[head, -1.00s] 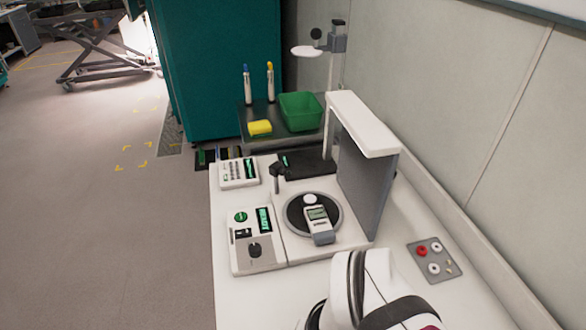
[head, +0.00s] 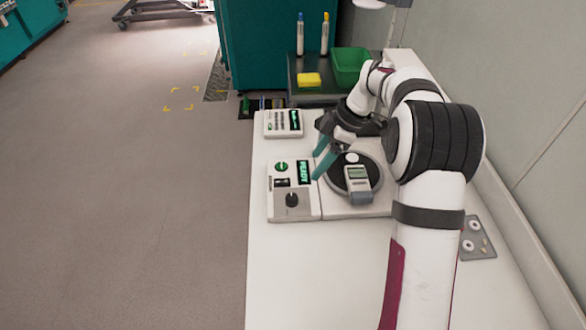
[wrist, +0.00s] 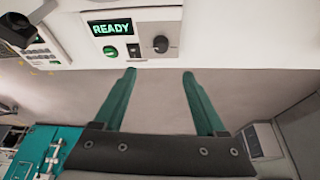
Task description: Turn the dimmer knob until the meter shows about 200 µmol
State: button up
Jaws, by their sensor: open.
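The dimmer knob (head: 291,200) is a dark round knob on the grey lower panel of a white control box (head: 273,205). Above it are a green button (head: 281,167) and a display reading READY (head: 304,172). The knob also shows in the wrist view (wrist: 161,44), beyond my fingertips. The handheld meter (head: 358,184) lies on a round black plate; its reading is too small to read. My gripper (head: 318,164) has teal fingers spread apart and empty, above the right side of the control box. In the wrist view my gripper (wrist: 158,72) is clear of the knob.
A second white keypad box (head: 283,124) stands behind the control box. A green bin (head: 350,66) and yellow sponge (head: 309,79) are on a dark shelf at the back. A grey plate with round parts (head: 478,240) lies at right. The front bench is clear.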

aim_at(292, 197)
jog(key=x, duration=1.4)
jog(key=shift+a+f, duration=0.1)
jog(key=shift+f, duration=0.3)
grip_shut()
